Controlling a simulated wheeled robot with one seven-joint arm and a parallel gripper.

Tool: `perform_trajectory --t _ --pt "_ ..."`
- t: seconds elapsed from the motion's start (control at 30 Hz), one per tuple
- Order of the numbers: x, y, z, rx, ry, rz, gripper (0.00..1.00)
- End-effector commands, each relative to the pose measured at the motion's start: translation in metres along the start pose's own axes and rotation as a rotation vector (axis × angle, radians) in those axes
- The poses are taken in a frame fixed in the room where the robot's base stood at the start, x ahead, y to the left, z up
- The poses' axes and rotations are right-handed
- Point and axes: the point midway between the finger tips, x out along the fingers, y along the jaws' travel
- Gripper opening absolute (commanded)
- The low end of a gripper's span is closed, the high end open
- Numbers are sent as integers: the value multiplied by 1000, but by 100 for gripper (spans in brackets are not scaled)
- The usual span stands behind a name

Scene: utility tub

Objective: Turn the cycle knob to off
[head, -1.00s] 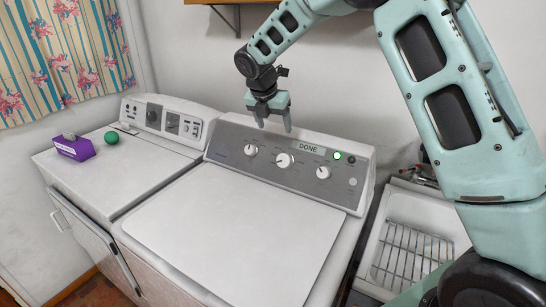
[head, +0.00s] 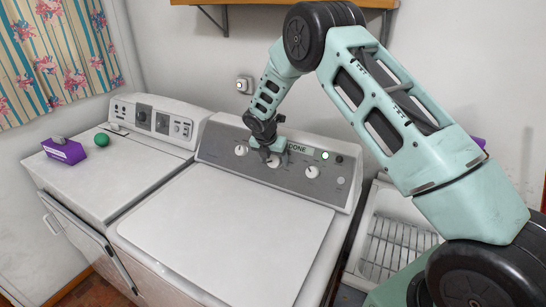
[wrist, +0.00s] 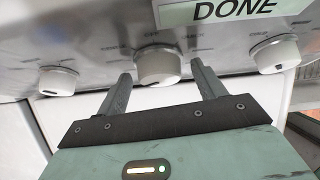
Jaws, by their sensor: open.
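The washer's grey control panel (head: 223,137) carries three white knobs in a row. In the head view my gripper (head: 274,157) partly covers the middle knob and the display.
The left knob (wrist: 57,81) and right knob (wrist: 277,54) flank the fingers. A green light (head: 325,155) glows on the panel. The washer's white lid (head: 220,230) is clear. A purple box (head: 63,151) and green ball (head: 102,139) sit on the left machine.

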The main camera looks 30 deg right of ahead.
Motion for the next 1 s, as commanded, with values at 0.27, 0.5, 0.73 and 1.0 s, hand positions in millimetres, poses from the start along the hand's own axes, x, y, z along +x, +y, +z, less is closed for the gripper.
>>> perform_trajectory --t 0.27,0.5,0.73,1.0 --pt "2 0 0 1 0 0 69" --pt "2 0 0 1 0 -1 24" --pt "2 -1 -1 17 0 10 25" --pt "6 -2 -2 118 -8 88 25"
